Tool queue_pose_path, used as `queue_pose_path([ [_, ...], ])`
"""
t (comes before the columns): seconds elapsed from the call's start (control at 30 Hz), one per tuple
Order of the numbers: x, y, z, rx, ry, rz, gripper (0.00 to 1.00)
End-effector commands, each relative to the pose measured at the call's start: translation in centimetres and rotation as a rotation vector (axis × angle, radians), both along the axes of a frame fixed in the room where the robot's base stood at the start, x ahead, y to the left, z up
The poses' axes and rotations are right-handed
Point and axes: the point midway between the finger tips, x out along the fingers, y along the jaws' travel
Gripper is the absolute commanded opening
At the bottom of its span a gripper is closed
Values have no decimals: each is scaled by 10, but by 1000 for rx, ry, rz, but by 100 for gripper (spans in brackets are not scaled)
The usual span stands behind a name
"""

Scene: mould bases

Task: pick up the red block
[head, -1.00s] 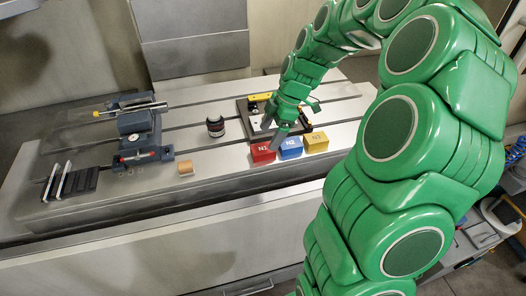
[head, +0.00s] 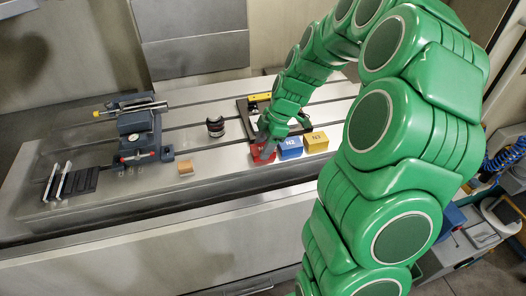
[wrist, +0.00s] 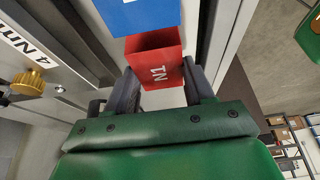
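The red block (head: 257,156), marked N1, sits on the slotted metal table at the left end of a row of three blocks. In the wrist view the red block (wrist: 152,62) lies between my two dark fingers. My gripper (head: 266,146) is down at the red block and partly hides it in the head view. In the wrist view my gripper (wrist: 160,80) has its fingers spread, one on each side of the block. I cannot tell whether either finger touches it.
The blue block (head: 291,147), marked N2, stands close to the right of the red one, then the yellow block (head: 316,142). A black frame (head: 244,112) lies behind. A dark round jar (head: 215,127), a small orange-tan block (head: 185,167) and a vise (head: 139,130) stand left.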

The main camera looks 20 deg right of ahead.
Motion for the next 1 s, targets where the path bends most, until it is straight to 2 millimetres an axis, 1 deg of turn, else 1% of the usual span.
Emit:
queue_pose_path([
  [0.03, 0, 0, 0, 0, 0, 0, 40],
  [0.2, 0, 0, 0, 0, 0, 0, 14],
  [0.23, 0, 0, 0, 0, 0, 0, 11],
  [0.47, 0, 0, 1, 0, -1, 0, 11],
  [0.57, 1, 0, 5, 1, -2, 0, 11],
  [0.67, 1, 1, 15, 1, -3, 0, 11],
  [0.8, 0, 1, 35, 1, -4, 0, 11],
  [1.0, -17, 1, 52, -1, -3, 0, 11],
])
